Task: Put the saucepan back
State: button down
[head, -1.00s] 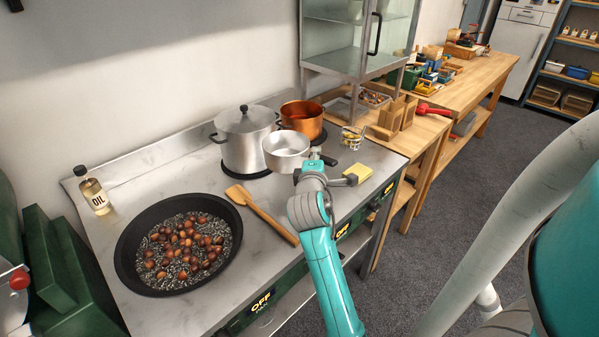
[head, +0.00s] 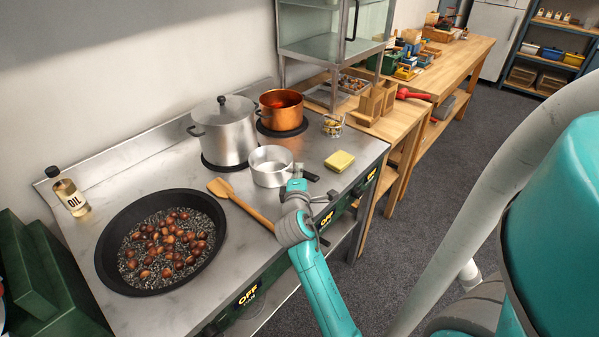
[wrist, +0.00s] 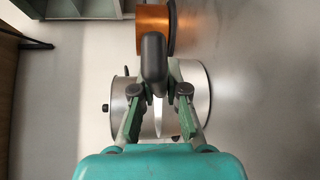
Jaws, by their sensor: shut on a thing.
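The small silver saucepan (head: 271,178) is upright and looks empty, in front of the stockpot and copper pot in the head view. It is at or just above the bare steel worktop; I cannot tell if it touches. My gripper (head: 298,186) is at its right front side, shut on its dark handle, whose end shows near the fingers. In the wrist view the black handle (wrist: 153,58) stands between the two fingers of my gripper (wrist: 158,118). The pan's body is partly hidden there behind the handle and fingers.
A lidded stockpot (head: 224,135) and a copper pot (head: 283,112) stand close behind. A wooden spatula (head: 240,203) lies left, beside the black pan (head: 112,262) of chestnuts. A yellow sponge (head: 340,161) and a small glass jar (head: 332,125) are right. An oil bottle (head: 71,199) stands far left.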

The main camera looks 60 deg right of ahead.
jog(key=c, duration=1.2)
grip_release()
jog(key=shift+r, duration=0.1)
jog(key=v, duration=1.2)
